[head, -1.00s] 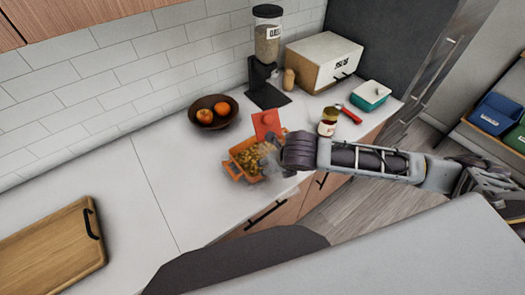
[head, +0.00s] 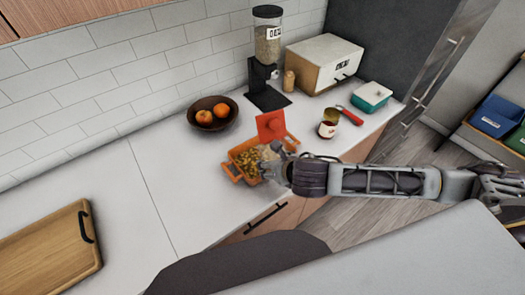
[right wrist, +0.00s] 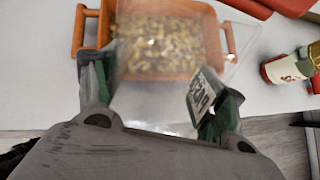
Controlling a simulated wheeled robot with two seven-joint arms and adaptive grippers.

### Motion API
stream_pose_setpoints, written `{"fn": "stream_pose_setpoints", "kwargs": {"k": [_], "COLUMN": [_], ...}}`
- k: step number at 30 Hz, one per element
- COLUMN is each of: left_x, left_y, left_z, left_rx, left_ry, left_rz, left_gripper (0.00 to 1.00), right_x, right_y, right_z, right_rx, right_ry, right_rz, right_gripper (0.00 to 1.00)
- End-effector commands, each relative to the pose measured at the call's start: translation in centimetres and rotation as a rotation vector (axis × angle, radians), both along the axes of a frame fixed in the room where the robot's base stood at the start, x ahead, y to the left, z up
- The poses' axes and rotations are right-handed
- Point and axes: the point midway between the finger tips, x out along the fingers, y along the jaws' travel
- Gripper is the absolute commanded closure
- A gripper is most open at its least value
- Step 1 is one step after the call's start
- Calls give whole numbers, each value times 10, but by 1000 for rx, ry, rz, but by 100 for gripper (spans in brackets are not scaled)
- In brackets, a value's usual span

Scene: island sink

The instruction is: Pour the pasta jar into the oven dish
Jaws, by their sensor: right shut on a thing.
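The orange oven dish (head: 229,170) stands on the counter with pasta (head: 247,163) in it. It also shows at the top of the right wrist view (right wrist: 79,30). My right gripper (head: 279,162) is at the dish's right side, shut on a clear pasta jar (head: 267,154). My left gripper is not in view.
A red-orange lid-like piece (head: 270,125) is just behind the dish. A fruit bowl (head: 213,122), a grain dispenser (head: 267,60), a bread box (head: 323,63), a small labelled jar (head: 327,130) and a teal dish (head: 371,98) stand around. A cutting board (head: 45,250) lies left; the counter between is clear.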

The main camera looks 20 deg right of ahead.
Motion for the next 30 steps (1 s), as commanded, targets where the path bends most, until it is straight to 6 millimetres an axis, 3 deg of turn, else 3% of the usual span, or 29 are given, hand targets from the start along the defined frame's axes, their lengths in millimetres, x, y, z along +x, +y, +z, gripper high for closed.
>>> {"fn": "stream_pose_setpoints", "kwargs": {"k": [30], "left_x": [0], "left_y": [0], "left_z": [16], "left_rx": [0], "left_ry": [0], "left_rz": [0], "left_gripper": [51], "right_x": [-4], "right_y": [-1], "right_z": [7], "right_rx": [16], "right_ry": [-195], "right_rz": [-2], "right_gripper": [70]}}
